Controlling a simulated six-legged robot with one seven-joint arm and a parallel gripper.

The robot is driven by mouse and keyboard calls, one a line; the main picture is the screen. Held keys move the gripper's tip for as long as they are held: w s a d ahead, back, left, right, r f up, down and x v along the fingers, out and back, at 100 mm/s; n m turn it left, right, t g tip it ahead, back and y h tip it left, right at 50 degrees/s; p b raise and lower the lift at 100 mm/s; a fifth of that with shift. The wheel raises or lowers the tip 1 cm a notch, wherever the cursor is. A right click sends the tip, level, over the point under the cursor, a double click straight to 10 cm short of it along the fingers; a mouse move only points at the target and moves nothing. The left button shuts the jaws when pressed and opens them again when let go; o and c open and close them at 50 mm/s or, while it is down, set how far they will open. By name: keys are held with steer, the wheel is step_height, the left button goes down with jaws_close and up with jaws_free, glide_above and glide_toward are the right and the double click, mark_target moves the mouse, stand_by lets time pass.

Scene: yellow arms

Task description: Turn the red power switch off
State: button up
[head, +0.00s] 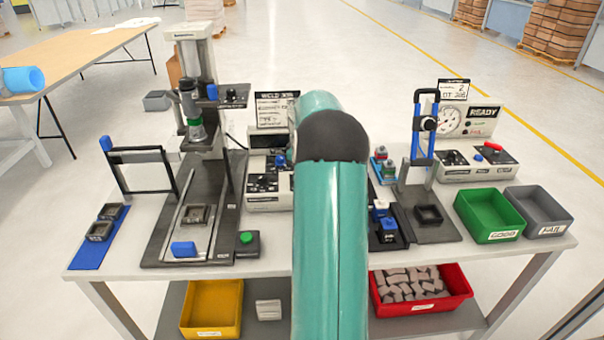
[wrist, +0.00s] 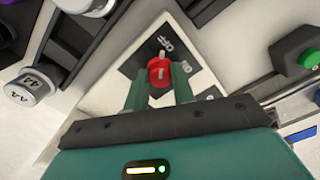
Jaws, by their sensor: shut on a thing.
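The red power switch (wrist: 160,69) is a round red knob with pale marks, on a black label plate (wrist: 193,69) in the wrist view. White lettering that looks like OFF stands beyond the knob, and more lettering lies to its right, partly hidden. My gripper (wrist: 160,83) has its two green fingers on either side of the knob and is shut on it. In the head view my teal arm hides my gripper and this switch. The knob's exact setting is hard to tell.
In the wrist view, a green button (wrist: 309,58) is at right and a white labelled cylinder (wrist: 24,92) at left. In the head view, a press (head: 195,100) stands left, and a tester with a red lever (head: 493,145) stands right, beside green (head: 505,236) and grey bins (head: 556,229).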

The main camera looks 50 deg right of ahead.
steer(key=shift+r+n, duration=0.1)
steer(key=shift+n, duration=0.3)
steer(key=o, duration=1)
step_height(320, 180, up, 14)
stand_by(0.3)
